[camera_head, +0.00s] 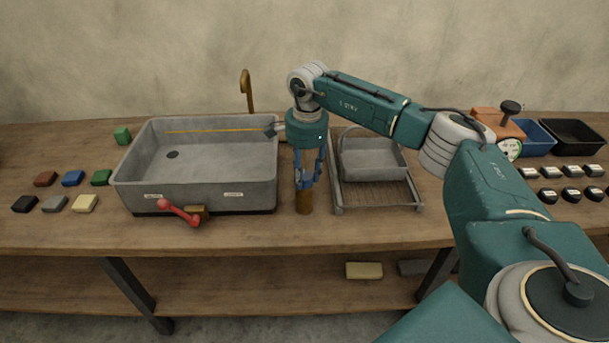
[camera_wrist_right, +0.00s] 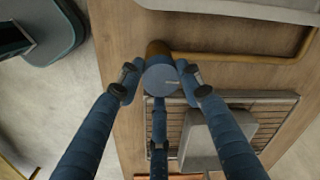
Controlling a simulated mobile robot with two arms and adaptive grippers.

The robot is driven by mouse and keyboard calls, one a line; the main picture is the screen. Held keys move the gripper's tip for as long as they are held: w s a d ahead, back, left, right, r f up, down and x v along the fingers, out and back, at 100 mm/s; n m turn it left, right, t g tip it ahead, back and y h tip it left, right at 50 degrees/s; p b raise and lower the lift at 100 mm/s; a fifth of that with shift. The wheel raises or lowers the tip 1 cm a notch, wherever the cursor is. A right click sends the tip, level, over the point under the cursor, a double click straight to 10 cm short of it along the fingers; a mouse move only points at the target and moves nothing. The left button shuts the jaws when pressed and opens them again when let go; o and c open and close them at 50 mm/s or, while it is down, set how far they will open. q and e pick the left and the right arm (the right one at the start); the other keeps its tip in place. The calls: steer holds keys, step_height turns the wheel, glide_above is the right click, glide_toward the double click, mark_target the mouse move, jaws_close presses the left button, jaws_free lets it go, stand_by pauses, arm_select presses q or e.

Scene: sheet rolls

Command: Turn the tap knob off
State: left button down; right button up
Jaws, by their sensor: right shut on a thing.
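A round blue-grey knob (camera_wrist_right: 162,78) with a pale pointer mark tops a short brown post (camera_head: 303,202), between the sink and the drying rack. A brown pipe (camera_wrist_right: 250,58) runs from beside the post in the right wrist view. My right gripper (camera_head: 307,180) comes down from above, its blue fingers shut around the knob; they also show in the right wrist view (camera_wrist_right: 160,88). The curved brown tap (camera_head: 247,88) stands behind the grey sink (camera_head: 133,190). The knob is mostly hidden by the fingers in the head view. My left gripper is not in view.
A red lever (camera_head: 178,212) sits at the sink's front. The rack (camera_head: 375,209) holds a grey tray (camera_head: 372,158). Small colored blocks (camera_head: 73,178) lie left; blue and black bins (camera_head: 572,135) and several black-and-white items (camera_head: 549,196) stand right.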

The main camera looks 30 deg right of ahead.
mark_target(306, 176)
steer(key=shift+w+r+n, duration=0.1)
steer(key=shift+n, duration=0.2)
stand_by(0.4)
steer(key=o, duration=1.1)
steer(key=shift+o, duration=0.2)
step_height(306, 176, up, 12)
steer(key=shift+s, duration=0.4)
steer(key=shift+d, duration=0.1)
